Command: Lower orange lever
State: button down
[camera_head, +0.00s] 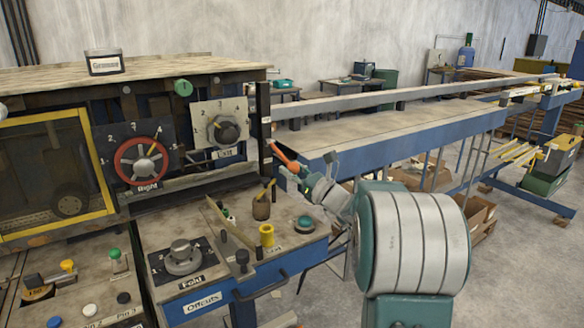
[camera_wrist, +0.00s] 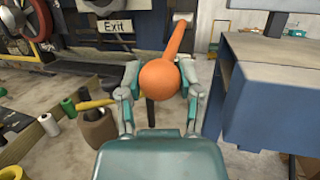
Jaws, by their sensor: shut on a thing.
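The orange lever (camera_head: 283,156) sticks out from a dark upright post at the right end of the machine in the head view. In the wrist view its round orange knob (camera_wrist: 159,79) faces me, and its shaft runs up and to the right to a pale mount. My gripper (camera_wrist: 160,84) has one finger on each side of the knob and is shut on it. In the head view my gripper (camera_head: 298,171) is at the lever's lower right end, and it hides part of the knob.
A blue-sided table (camera_head: 340,170) stands close on the right. The "Exit" dial panel (camera_head: 220,125) is left of the lever. Below are a wooden cup (camera_head: 261,208), a yellow spool (camera_head: 267,235) and a teal button (camera_head: 305,224) on the bench.

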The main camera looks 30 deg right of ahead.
jog(key=shift+f, duration=0.1)
jog(key=shift+c, duration=1.3)
grip_release()
jog(key=shift+d, duration=0.1)
jog(key=v, duration=1.2)
